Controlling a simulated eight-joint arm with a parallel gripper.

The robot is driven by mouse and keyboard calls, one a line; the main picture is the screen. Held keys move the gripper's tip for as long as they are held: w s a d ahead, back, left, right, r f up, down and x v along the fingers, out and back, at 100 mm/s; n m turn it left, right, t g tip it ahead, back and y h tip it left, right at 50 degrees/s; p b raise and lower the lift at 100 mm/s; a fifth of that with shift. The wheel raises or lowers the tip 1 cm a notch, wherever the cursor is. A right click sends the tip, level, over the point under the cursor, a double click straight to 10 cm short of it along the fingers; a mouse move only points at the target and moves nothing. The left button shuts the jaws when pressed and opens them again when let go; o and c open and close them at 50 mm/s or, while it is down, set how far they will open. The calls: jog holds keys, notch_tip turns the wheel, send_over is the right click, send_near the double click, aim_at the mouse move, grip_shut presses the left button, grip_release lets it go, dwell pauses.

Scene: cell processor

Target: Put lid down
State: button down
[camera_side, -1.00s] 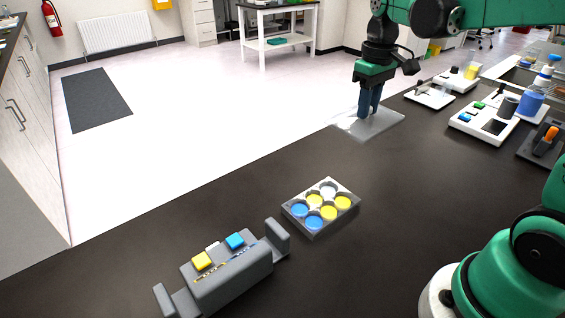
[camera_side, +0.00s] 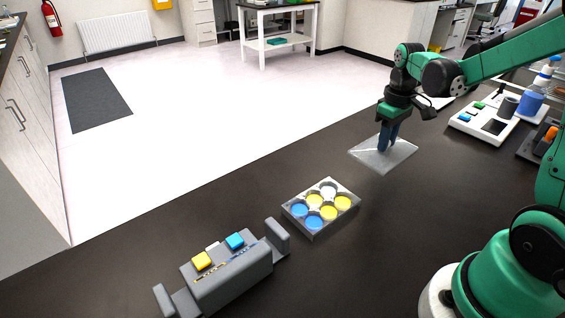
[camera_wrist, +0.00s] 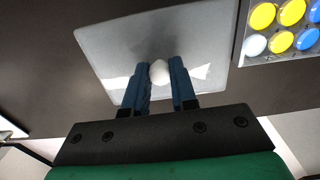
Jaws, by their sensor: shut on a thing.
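The lid is a clear, flat, rectangular plate (camera_side: 370,158). My gripper (camera_side: 388,150) is shut on it from above. In the wrist view, the two blue fingers of my gripper (camera_wrist: 160,85) close around a round white knob at the middle of the lid (camera_wrist: 130,42). The lid appears held roughly level above the dark bench; its exact height is hard to tell. The well plate (camera_side: 315,233), with blue, yellow and white wells, lies on the bench to the lower left of the lid in the side view. It also shows at the upper right of the wrist view (camera_wrist: 242,50).
A grey holder (camera_side: 235,277) with yellow and blue blocks on top stands at the front left. A white tray (camera_side: 470,122) with small items and a blue container (camera_side: 530,103) are at the right. The bench (camera_side: 400,225) between the plate and my base is clear.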

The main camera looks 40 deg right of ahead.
jog(key=shift+f, duration=3.05)
jog(key=shift+f, duration=0.1)
jog(key=c, duration=0.7)
grip_release()
notch_tip(320, 180, up, 12)
jog(key=shift+a+r, duration=0.2)
jog(key=shift+a, duration=0.15)
jog(key=a+t, duration=0.2)
jog(key=a, duration=0.3)
jog(key=s+a+t, duration=0.1)
jog(key=a+t, duration=0.1)
jog(key=a, duration=0.3)
jog(key=s+a+t, duration=0.1)
jog(key=a+t, duration=0.2)
jog(key=a, duration=0.2)
jog(key=shift+s+a+r, duration=0.1)
jog(key=shift+s+a, duration=0.05)
jog(key=shift+a, duration=0.05)
